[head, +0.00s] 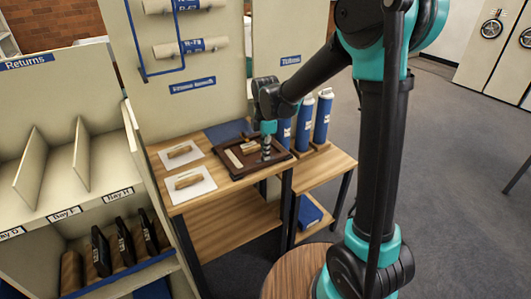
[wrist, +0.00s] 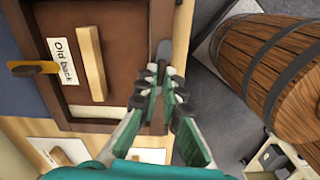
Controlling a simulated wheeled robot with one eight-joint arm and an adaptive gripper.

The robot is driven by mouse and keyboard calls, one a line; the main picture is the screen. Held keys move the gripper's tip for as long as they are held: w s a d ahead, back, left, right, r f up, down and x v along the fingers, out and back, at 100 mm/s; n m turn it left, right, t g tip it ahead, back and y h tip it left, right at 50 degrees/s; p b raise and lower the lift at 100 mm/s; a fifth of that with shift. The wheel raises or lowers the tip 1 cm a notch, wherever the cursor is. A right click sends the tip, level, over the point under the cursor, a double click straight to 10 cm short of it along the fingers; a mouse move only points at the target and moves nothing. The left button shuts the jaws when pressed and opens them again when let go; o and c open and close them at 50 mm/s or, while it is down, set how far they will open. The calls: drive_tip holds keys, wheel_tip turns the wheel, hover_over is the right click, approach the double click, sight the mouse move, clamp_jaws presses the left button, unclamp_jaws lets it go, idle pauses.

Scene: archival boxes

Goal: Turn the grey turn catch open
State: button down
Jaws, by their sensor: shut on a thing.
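The grey turn catch (wrist: 163,50) shows in the wrist view as a narrow rounded tab at the edge of a dark brown frame (wrist: 130,20). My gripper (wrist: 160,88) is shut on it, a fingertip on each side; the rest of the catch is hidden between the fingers. The frame holds a brown panel with a label reading "Old back" (wrist: 62,60) and a pale wooden bar (wrist: 91,62). In the head view my gripper (head: 267,155) is down at the right side of the frame (head: 232,172); the catch is too small to tell there.
An orange-brown catch (wrist: 35,68) sits on the frame's opposite side. In the head view, two white cards with wooden pieces (head: 195,183) lie left of the frame. Blue-and-white cylinders (head: 323,115) stand to its right. A wooden barrel (wrist: 265,55) stands close by in the wrist view.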

drive_tip(key=shift+n, duration=0.9)
drive_tip(key=c, duration=1.7)
unclamp_jaws()
wheel_tip(320, 180, up, 12)
